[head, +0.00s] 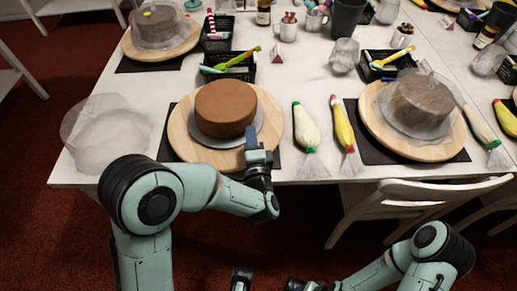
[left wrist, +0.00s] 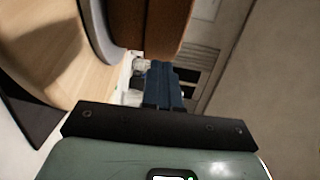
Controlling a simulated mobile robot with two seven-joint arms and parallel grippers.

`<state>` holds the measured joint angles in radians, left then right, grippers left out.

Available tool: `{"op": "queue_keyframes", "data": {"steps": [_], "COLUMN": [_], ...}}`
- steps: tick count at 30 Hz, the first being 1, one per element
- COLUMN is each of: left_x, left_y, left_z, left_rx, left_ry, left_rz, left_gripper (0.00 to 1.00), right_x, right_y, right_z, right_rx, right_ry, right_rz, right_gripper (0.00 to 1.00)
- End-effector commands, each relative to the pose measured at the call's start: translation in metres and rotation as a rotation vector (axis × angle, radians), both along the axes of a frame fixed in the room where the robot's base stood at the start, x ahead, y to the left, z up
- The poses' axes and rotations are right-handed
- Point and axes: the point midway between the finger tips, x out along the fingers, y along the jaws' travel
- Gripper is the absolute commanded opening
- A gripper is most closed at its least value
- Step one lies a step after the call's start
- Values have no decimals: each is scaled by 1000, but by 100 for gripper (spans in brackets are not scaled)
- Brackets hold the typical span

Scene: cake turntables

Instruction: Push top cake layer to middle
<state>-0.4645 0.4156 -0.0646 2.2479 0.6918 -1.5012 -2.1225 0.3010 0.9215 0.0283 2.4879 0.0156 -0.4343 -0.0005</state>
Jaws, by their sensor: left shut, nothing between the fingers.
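A brown cake (head: 225,106) stands on a pale disc (head: 258,134) on a round wooden turntable (head: 181,137). In the left wrist view the cake is seen sideways, as a lower layer (left wrist: 127,22) and a top layer (left wrist: 170,25) with a seam between them. The top layer's edge sticks out slightly toward my gripper. My left gripper (head: 251,140), with blue fingers, is at the cake's front right side, shut and empty. Its fingertips (left wrist: 162,68) are by the top layer's edge; I cannot tell whether they touch. My right gripper is cut off at the bottom.
Piping bags (head: 305,127) (head: 344,130) lie right of the turntable. A crumpled clear cover (head: 103,135) is at left. A black basket (head: 228,70) stands behind the cake. Another turntable with a wrapped cake (head: 420,100) is at right. A white chair (head: 400,205) stands at the front edge.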

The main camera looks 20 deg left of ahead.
Motion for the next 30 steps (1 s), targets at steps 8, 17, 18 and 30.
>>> {"op": "queue_keyframes", "data": {"steps": [8, 17, 18, 30], "left_x": [7, 7, 8, 14], "left_y": [18, 18, 19, 34], "left_z": [0, 0, 0, -1], "left_rx": [0, 0, 0, -1], "left_ry": [1, 1, 1, 1], "left_rz": [0, -1, -1, -1], "left_gripper": [0, 0, 0, 0], "right_x": [1, 1, 1, -4], "right_y": [0, 0, 0, 0], "right_z": [-2, -2, -1, 8], "right_rx": [0, 0, 0, 2], "right_ry": [-3, -3, -3, 13], "right_rz": [0, 0, 0, 3], "right_gripper": [50, 50, 50, 50]}}
